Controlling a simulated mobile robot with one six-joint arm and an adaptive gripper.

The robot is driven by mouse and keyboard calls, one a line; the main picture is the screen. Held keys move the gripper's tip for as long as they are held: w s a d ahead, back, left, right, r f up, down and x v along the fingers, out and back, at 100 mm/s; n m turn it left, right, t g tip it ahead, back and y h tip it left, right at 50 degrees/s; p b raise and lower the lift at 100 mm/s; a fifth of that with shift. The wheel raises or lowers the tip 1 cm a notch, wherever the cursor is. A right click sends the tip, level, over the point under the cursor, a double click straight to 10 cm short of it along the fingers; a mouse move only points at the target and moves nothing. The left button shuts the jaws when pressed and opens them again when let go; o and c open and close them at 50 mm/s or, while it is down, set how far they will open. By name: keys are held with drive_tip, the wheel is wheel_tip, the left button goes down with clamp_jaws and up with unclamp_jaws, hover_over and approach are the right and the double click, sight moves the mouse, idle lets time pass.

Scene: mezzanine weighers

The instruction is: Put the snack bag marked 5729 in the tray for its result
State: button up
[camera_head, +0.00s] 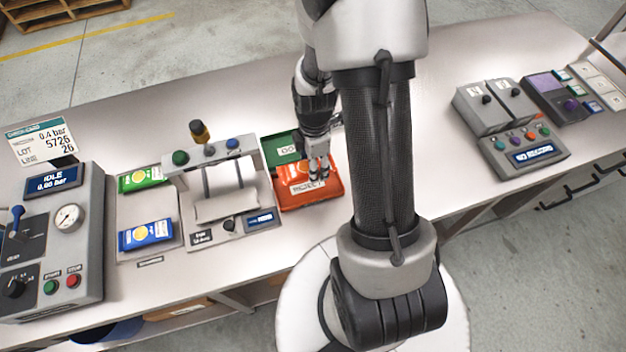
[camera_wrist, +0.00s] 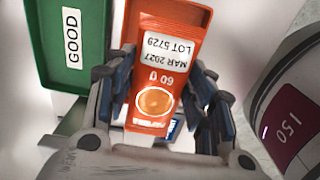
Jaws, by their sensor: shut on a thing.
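The orange snack bag (camera_wrist: 160,72), printed "LOT 5729", "MAR 2027" and "60 g", is between the fingers of my gripper (camera_wrist: 163,85) in the wrist view. My gripper is shut on it. In the head view my gripper (camera_head: 320,174) is over the orange tray (camera_head: 308,198) labelled REJECT; the bag is hard to make out against it. I cannot tell whether the bag touches the tray floor. The green tray (camera_head: 283,142) labelled GOOD lies just behind; it also shows at left in the wrist view (camera_wrist: 95,45).
A sealing or weighing station (camera_head: 215,195) stands left of the trays, with a green bag (camera_head: 143,178) and a blue bag (camera_head: 146,235) beside it. A check card (camera_head: 40,142) shows lot 5726. A button console (camera_head: 510,130) stands right.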

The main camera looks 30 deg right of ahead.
sight(314, 185)
drive_tip(key=shift+f+b, duration=0.8)
drive_tip(key=shift+f, duration=3.05)
drive_tip(key=shift+f, duration=0.1)
drive_tip(key=shift+f, duration=0.15)
drive_tip(key=o, duration=0.8)
drive_tip(key=shift+c, duration=0.2)
